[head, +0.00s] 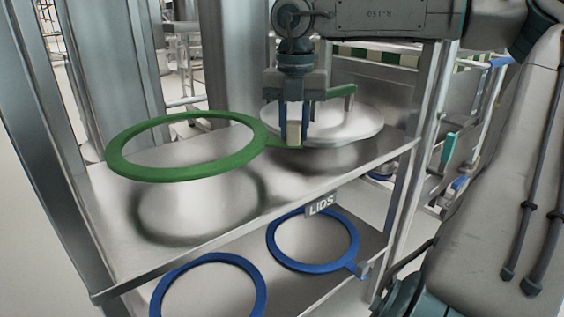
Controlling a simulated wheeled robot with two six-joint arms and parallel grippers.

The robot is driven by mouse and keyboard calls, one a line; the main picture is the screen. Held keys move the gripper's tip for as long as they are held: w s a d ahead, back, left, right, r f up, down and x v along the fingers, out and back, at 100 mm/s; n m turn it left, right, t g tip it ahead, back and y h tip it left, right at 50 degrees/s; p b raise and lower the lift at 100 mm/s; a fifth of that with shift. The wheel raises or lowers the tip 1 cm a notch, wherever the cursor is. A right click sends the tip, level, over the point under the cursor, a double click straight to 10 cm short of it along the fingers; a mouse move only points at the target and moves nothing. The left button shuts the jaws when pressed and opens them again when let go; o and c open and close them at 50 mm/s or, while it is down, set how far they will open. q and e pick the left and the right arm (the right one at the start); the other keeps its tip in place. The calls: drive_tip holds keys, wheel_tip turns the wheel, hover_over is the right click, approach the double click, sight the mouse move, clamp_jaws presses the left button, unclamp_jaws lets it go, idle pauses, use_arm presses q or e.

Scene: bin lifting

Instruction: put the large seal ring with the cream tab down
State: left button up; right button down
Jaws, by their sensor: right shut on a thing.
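The large seal ring (120,166) is green, and its cream tab (293,134) is at its right side. My right gripper (293,138) points down and is shut on the tab. The ring is held out to the left of the gripper, roughly level, above the upper metal shelf (290,190). Its shadow or reflection shows on the shelf below, apart from the ring. My left gripper is not in the picture.
A round metal lid (345,124) with a green handle lies on the shelf behind the gripper. Two blue rings, one on the right (312,267) and one on the left (258,290), lie on the lower shelf. A LIDS label (321,205) is on the front edge. Metal posts flank the shelf.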

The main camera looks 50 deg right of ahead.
sight(294, 140)
wheel_tip(294, 140, down, 3)
drive_tip(key=shift+f+b, duration=0.1)
drive_tip(key=shift+b, duration=0.3)
wheel_tip(294, 140, down, 3)
drive_tip(key=shift+b, duration=0.7)
drive_tip(key=shift+f, duration=0.35)
drive_tip(key=shift+r, duration=0.1)
drive_tip(key=shift+f, duration=0.2)
drive_tip(key=c, duration=1.2)
unclamp_jaws()
drive_tip(key=shift+o, duration=0.2)
